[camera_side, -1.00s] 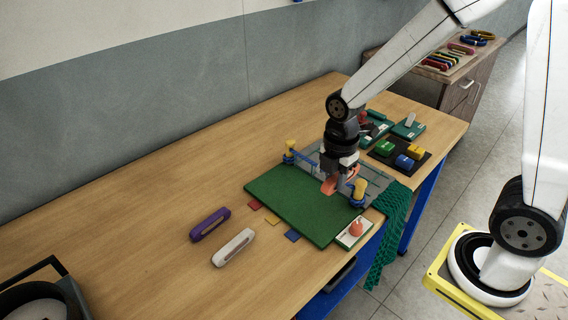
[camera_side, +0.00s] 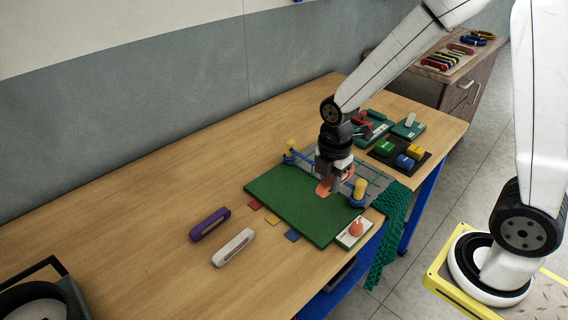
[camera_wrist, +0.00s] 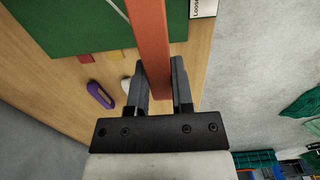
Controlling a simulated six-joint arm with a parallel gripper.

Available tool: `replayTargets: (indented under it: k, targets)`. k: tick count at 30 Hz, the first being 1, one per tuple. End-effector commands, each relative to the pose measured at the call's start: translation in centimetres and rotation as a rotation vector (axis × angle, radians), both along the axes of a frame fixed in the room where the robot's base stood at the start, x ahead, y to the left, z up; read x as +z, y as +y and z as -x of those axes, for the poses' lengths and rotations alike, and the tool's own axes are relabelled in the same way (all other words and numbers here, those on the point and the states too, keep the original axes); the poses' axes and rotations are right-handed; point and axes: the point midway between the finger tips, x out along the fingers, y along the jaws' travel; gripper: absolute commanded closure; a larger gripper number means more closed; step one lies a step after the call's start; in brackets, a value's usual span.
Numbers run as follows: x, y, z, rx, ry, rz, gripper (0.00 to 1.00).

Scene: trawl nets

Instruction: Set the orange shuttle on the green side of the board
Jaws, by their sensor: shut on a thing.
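The orange shuttle (camera_side: 324,187) is in my gripper (camera_side: 328,176), in the side view over the board near the border of its green side (camera_side: 290,203) and its grey side (camera_side: 374,183). In the wrist view the shuttle (camera_wrist: 152,40) runs up between the two fingers of my gripper (camera_wrist: 160,88), which are shut on it. The green side (camera_wrist: 68,24) shows at the upper left there. I cannot tell whether the shuttle touches the board.
Yellow-topped blue clamps (camera_side: 358,192) stand at the board's edges. A purple shuttle (camera_side: 209,224) and a white shuttle (camera_side: 233,247) lie on the table. A green net (camera_side: 392,225) hangs over that edge.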

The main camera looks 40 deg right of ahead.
Motion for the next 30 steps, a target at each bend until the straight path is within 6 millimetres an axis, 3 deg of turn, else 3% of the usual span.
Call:
replayTargets:
  k: [12,24,30]
  targets:
    - [-2.5,0.1,-5.3,0.0,0.001,0.0,1.0]
    - [-6.4,0.2,-8.5,0.0,0.001,0.0,1.0]
    - [-7.5,0.2,-9.4,0.0,0.001,0.0,1.0]
